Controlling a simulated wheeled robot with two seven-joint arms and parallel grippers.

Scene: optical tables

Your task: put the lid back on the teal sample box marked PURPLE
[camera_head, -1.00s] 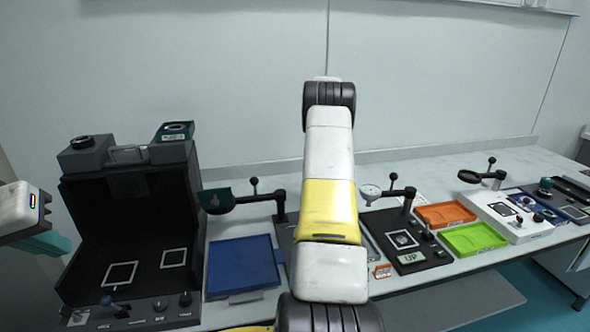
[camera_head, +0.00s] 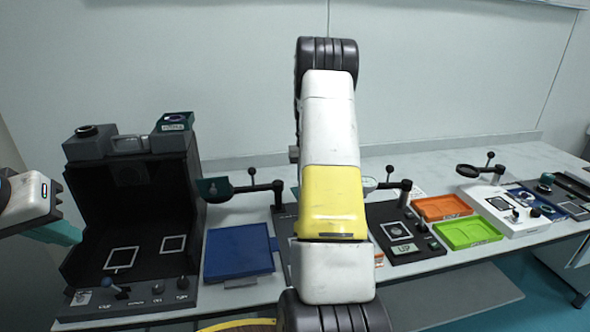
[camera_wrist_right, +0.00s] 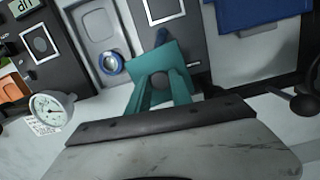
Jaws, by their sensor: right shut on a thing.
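The teal sample box (camera_head: 175,121) sits on the top right of the black booth at the left. Its top is open, a purple ring shows inside, and a label is on its front. In the right wrist view my right gripper (camera_wrist_right: 163,84) is shut on a flat teal square piece, which looks like the lid (camera_wrist_right: 176,58). It is held above the bench over the middle stations. In the head view my right arm hides this gripper and the piece. My left gripper (camera_head: 60,233) is at the left edge beside the booth; its jaw opening is not clear.
The black booth (camera_head: 130,195) has grey blocks and a handle on top. Orange (camera_head: 441,207) and green (camera_head: 466,233) trays lie to the right.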

